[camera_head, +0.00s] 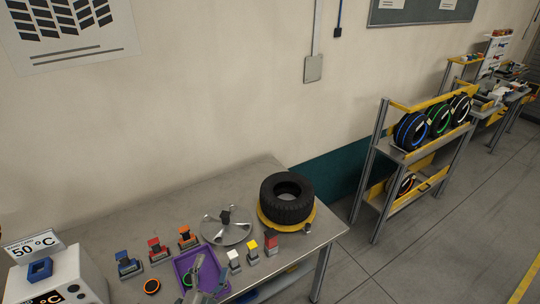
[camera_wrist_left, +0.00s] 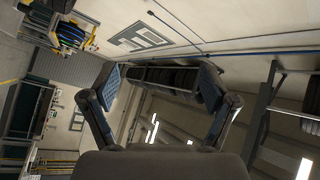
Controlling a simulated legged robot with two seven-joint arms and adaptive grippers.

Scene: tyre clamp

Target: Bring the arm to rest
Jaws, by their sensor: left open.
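My left gripper (camera_head: 208,275) shows at the bottom edge of the head view, in front of a purple tray (camera_head: 184,262) on the grey table. In the left wrist view my left gripper (camera_wrist_left: 160,82) has its two fingers spread wide with nothing between them. That view is tilted and looks out at the room, with no table object near the fingers. A black tyre (camera_head: 286,198) lies on a yellow ring (camera_head: 262,219) at the table's right end, apart from the gripper. My right gripper is not in view.
On the grey table (camera_head: 110,231) stand a round metal plate (camera_head: 226,234), several coloured blocks on small stands, and a white box (camera_head: 75,275) with a temperature sign (camera_head: 33,245). A shelf (camera_head: 405,160) with tyres stands right of the table. Open floor lies at the right.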

